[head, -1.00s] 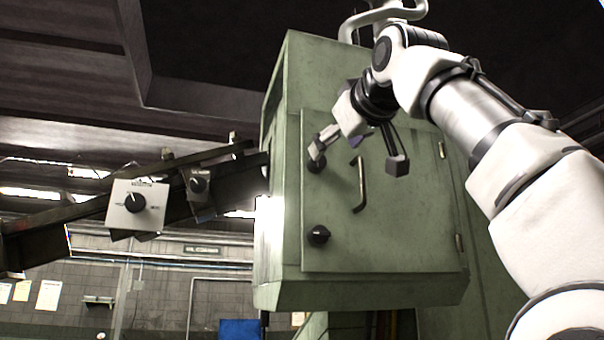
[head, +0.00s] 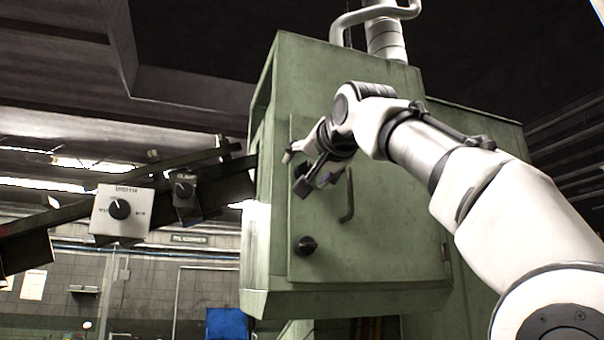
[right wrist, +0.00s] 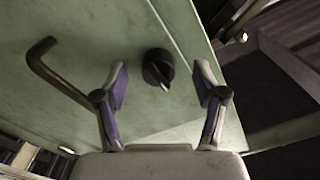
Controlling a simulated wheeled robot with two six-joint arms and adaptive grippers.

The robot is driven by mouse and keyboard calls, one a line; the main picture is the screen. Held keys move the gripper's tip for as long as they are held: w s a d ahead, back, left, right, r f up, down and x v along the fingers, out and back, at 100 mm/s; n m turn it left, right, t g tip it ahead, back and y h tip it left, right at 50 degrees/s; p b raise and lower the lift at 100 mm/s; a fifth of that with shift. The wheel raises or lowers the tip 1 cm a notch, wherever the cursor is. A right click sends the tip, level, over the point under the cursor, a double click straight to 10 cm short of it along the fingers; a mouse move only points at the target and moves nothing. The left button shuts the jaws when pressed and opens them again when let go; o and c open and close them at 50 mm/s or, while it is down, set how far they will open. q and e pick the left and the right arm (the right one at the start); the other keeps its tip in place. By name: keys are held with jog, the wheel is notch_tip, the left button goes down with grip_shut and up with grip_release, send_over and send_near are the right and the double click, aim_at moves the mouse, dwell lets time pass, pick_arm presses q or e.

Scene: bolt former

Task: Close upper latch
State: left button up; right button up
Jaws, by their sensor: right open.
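The upper latch is a round black knob (right wrist: 158,68) with a pointer ridge on the green cabinet door (head: 375,238). In the head view my right gripper (head: 296,172) is open and empty in front of the door's upper left part, and largely covers the upper latch. The lower latch (head: 305,245), a similar black knob, sits below at the door's left edge. My left gripper is not in view.
A bent door handle (head: 347,195) stands out to the right of the latches; it also shows in the wrist view (right wrist: 58,72). Left of the cabinet are a dark sloping rail (head: 225,185) and a white control box (head: 122,212) with a black knob.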

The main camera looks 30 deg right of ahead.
jog(key=shift+w+d, duration=0.1)
jog(key=shift+f, duration=0.1)
jog(key=shift+c, duration=1.3)
grip_shut()
jog(key=n, duration=0.5)
jog(key=shift+n, duration=0.3)
jog(key=n, duration=0.5)
jog(key=shift+n, duration=0.3)
jog(key=shift+o, duration=1.3)
grip_release()
